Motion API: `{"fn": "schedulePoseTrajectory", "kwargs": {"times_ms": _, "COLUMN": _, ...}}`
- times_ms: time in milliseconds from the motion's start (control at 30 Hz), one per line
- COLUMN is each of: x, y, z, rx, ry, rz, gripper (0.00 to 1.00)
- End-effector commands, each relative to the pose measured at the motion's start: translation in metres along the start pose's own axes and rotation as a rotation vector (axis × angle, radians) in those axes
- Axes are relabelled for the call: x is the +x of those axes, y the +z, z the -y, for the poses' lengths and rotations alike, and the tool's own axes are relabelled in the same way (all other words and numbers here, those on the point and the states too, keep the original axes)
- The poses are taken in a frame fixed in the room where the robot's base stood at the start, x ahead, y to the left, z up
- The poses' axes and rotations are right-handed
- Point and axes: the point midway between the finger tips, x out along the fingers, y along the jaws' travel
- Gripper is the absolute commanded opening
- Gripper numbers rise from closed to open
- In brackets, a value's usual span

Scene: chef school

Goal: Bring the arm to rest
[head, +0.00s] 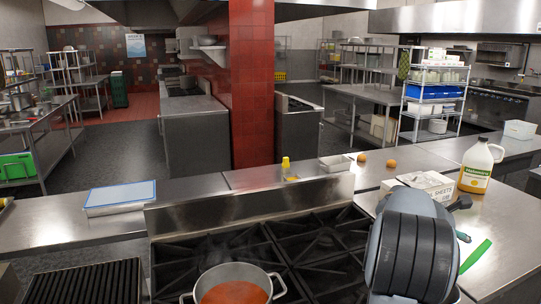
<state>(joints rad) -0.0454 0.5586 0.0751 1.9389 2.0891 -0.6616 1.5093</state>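My arm (412,245) shows at the lower right as a grey, rounded link with black ribbed bands. It stands in front of the right end of the stove and the counter beside it. My gripper's fingers cannot be made out. A small dark part (461,203) sticks out beyond the link, and I cannot tell whether it belongs to my arm.
A pot of red sauce (235,292) sits on the stove (318,246).

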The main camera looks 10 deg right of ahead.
Motion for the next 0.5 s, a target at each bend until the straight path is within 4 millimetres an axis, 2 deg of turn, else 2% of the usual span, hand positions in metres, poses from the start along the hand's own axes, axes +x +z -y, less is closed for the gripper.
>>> {"fn": "schedulePoseTrajectory", "kwargs": {"times_ms": 33, "x": -0.0054, "y": 0.01, "z": 0.0011, "rx": -0.001, "ry": -0.001, "rz": -0.002, "gripper": 0.49}}
{"fn": "schedulePoseTrajectory", "kwargs": {"times_ms": 133, "x": -0.0074, "y": 0.0159, "z": 0.0008, "rx": -0.002, "ry": -0.001, "rz": -0.002, "gripper": 0.49}}
{"fn": "schedulePoseTrajectory", "kwargs": {"times_ms": 500, "x": -0.0081, "y": 0.0189, "z": 0.0004, "rx": -0.001, "ry": -0.002, "rz": -0.002, "gripper": 0.49}}
